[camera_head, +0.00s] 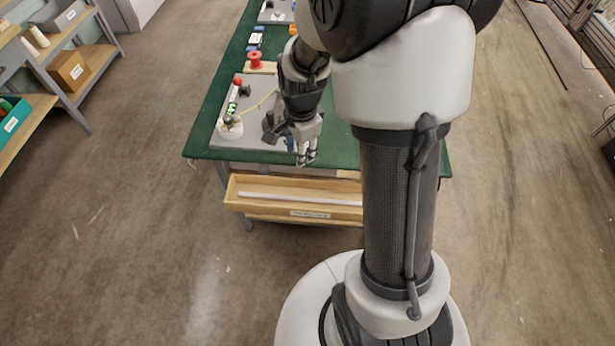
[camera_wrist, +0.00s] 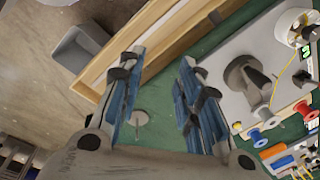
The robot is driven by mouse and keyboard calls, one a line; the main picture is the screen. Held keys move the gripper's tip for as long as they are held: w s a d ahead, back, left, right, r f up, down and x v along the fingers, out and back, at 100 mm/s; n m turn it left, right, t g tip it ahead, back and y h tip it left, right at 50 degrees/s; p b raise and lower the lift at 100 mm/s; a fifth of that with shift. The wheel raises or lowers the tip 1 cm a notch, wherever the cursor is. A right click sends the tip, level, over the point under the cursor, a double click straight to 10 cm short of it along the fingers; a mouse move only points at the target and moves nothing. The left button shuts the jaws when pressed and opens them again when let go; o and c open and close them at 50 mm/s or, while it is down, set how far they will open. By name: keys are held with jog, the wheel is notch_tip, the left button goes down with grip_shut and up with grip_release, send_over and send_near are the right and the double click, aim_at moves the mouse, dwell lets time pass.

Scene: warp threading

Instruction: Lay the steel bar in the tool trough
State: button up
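The tool trough (camera_head: 346,186) is a long wooden tray with a label on its front wall, at the front edge of the green table. A long pale bar (camera_head: 290,198), which looks like the steel bar, lies inside it lengthwise. The trough also shows in the wrist view (camera_wrist: 140,37). My gripper (camera_head: 306,160) is above the table's front edge, just behind and above the trough and apart from the bar. In the wrist view my gripper (camera_wrist: 162,65) has its blue-padded fingers spread, with nothing between them. My arm hides the trough's right end.
A grey board (camera_head: 245,130) with fittings lies on the green table (camera_head: 345,150) behind the trough. A red spool (camera_head: 255,60) and several small items stand farther back. Shelves with a cardboard box (camera_head: 70,70) are at the left. The floor before the trough is clear.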

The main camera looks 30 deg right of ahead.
jog(key=s+a+r+n+t, duration=0.1)
jog(key=s+a+r+n, duration=0.3)
jog(key=r, duration=0.3)
jog(key=s+a+r+n+t, duration=0.1)
jog(key=s+r+n, duration=0.4)
jog(key=r, duration=0.2)
jog(key=s+a+r+n, duration=0.1)
jog(key=s+r+n, duration=0.1)
jog(key=s+n, duration=0.2)
jog(key=s+a+r+n+t, duration=0.1)
jog(key=s+a+r+n, duration=0.1)
jog(key=s, duration=0.4)
jog(key=r+n, duration=0.1)
jog(key=n, duration=0.1)
jog(key=shift+a+n, duration=0.25)
jog(key=shift+n, duration=0.05)
